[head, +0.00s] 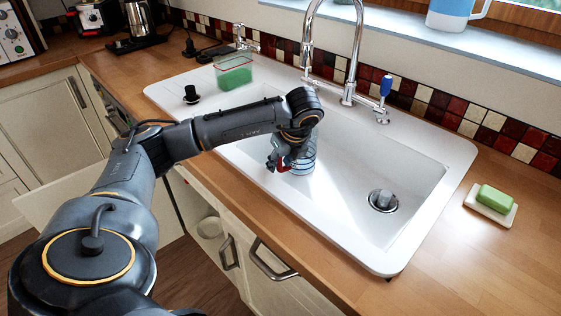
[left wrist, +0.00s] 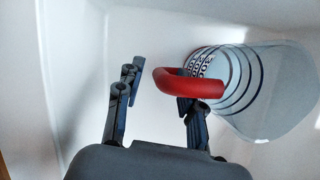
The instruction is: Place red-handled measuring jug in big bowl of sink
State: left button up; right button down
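The measuring jug (head: 304,158) is clear with dark bands and stands inside the big bowl of the white sink (head: 345,183), partly hidden by my left arm. In the left wrist view the clear jug (left wrist: 250,85) is at the right, with its red handle (left wrist: 205,87) toward my gripper. My left gripper (head: 277,160) is at the handle side of the jug, low in the bowl. Its fingers (left wrist: 158,95) are apart: one is at the handle, partly hidden by it, and the other stands clear to the left. My right gripper is not in view.
The tap (head: 348,60) arches behind the big bowl, and a drain (head: 383,200) lies at its right. A clear box with green content (head: 234,76) is at the sink's back left. Green soap (head: 495,198) lies on a dish at the right. The front counter strip is clear.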

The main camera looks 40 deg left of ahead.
pick_arm(q)
jog(key=p+v, duration=0.1)
jog(key=v, duration=1.1)
jog(key=shift+p, duration=0.4)
